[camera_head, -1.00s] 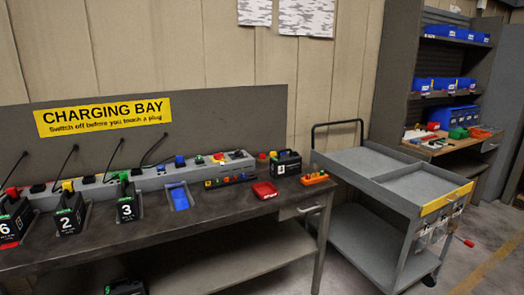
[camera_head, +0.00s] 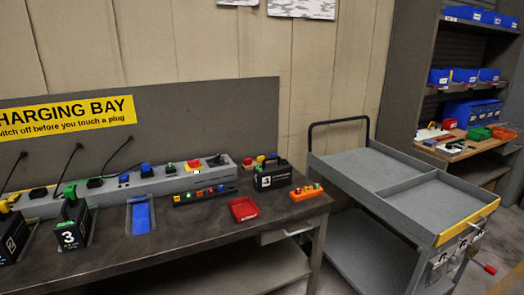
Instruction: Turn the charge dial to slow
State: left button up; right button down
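The grey charging strip (camera_head: 150,186) runs along the back of the bench below the yellow CHARGING BAY sign (camera_head: 68,116). A black knob-like part (camera_head: 217,160) sits to the right of the red one. It may be the charge dial, but its setting and any "slow" mark are too small to read. Neither of my grippers shows in this view.
Batteries, including number 3 (camera_head: 70,230), stand at the bench's left. A blue pad (camera_head: 141,216), a red tray (camera_head: 243,209), a row of coloured parts (camera_head: 205,195) and a black battery (camera_head: 272,177) are on the bench. A grey cart (camera_head: 365,165) stands to the right.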

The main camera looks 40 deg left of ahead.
aim_at(217, 159)
jog(key=u, duration=0.2)
jog(key=i, duration=0.85)
jog(key=u, duration=0.6)
